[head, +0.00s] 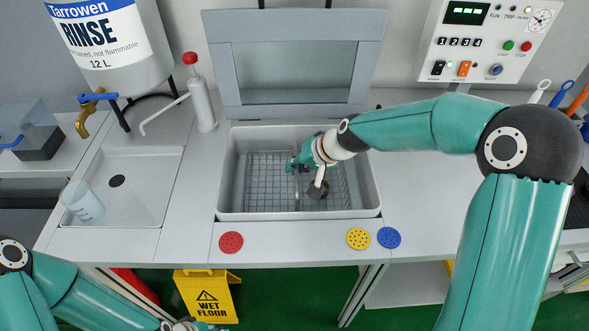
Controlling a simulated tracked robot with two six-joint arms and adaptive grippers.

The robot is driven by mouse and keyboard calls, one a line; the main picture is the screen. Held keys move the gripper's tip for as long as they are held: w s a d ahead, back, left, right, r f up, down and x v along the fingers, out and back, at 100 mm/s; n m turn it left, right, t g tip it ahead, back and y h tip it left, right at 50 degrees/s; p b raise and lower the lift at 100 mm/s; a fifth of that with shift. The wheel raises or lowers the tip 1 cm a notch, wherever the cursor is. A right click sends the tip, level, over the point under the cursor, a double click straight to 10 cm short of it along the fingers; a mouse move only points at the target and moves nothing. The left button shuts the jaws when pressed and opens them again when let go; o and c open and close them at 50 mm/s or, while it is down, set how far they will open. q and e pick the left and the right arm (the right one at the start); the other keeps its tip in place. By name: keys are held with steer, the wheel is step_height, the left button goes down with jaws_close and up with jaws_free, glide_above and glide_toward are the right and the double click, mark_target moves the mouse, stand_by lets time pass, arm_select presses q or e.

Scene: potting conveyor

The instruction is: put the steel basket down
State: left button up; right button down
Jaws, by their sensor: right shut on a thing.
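The steel basket (262,190) is a wire mesh basket inside the grey rectangular tank (228,205). Its mesh shows on both sides of my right gripper, below the tank's rim. I cannot tell whether its bottom touches the tank floor. My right gripper (298,166) reaches in from the right over the tank and is shut on the basket's handle (296,195), near the basket's middle. The fingers and my wrist hide part of the handle and mesh. My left gripper (195,326) is at the bottom edge, mostly cut off, away from the basket.
The tank's lid (292,60) stands raised behind it. A red-topped pump bottle (201,100) and a sink (125,185) with a clear beaker (83,203) are left. Red (231,242), yellow (358,238) and blue (389,237) discs lie along the front. A control panel (485,45) is at back right.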

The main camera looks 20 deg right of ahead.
steer(key=shift+f, duration=0.3)
steer(key=c, duration=1.2)
jaws_free()
steer(key=shift+c, duration=0.2)
steer(key=shift+r, duration=0.2)
steer(key=v, duration=1.2)
steer(key=shift+f, duration=0.15)
